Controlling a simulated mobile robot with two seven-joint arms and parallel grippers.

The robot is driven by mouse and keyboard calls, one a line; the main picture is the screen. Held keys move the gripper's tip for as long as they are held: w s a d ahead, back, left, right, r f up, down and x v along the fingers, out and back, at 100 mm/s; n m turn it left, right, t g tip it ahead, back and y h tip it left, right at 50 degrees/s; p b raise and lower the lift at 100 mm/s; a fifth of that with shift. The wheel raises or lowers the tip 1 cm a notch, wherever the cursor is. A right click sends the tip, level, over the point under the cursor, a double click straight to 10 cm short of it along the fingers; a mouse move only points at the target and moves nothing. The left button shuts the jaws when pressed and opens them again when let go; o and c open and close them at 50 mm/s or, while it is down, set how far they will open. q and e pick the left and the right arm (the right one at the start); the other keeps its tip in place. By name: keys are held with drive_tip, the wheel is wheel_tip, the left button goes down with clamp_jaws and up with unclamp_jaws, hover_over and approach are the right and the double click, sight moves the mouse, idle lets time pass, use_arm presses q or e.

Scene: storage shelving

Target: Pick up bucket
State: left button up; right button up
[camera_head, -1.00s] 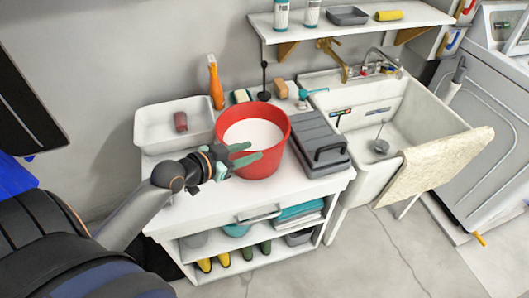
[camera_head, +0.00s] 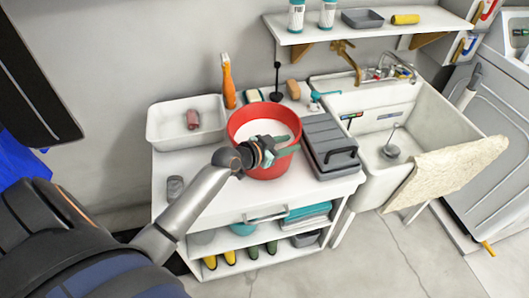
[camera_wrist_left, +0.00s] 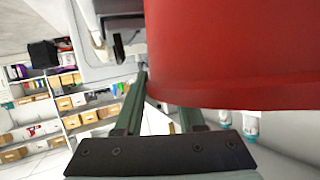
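The red bucket (camera_head: 264,165) stands upright on the white worktop, with a white inside. My left gripper (camera_head: 274,154) is at the bucket's front near side in the head view, its green fingers spread across the red wall. In the left wrist view the bucket (camera_wrist_left: 235,55) fills the upper right. The two green fingers of my left gripper (camera_wrist_left: 160,118) are apart there; one tip is hidden behind the bucket's edge. I cannot tell whether they touch it. My right gripper is not in view.
A white tray (camera_head: 168,136) with a dark red item stands left of the bucket. A grey toolbox (camera_head: 327,142) is close on its right. A spray bottle (camera_head: 228,85) and plunger (camera_head: 277,82) stand behind. A sink (camera_head: 425,140) is at right, and a wall shelf (camera_head: 362,31) is above.

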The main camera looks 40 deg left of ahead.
use_arm(q)
drive_tip(key=shift+w, duration=0.1)
clamp_jaws()
idle(1.4)
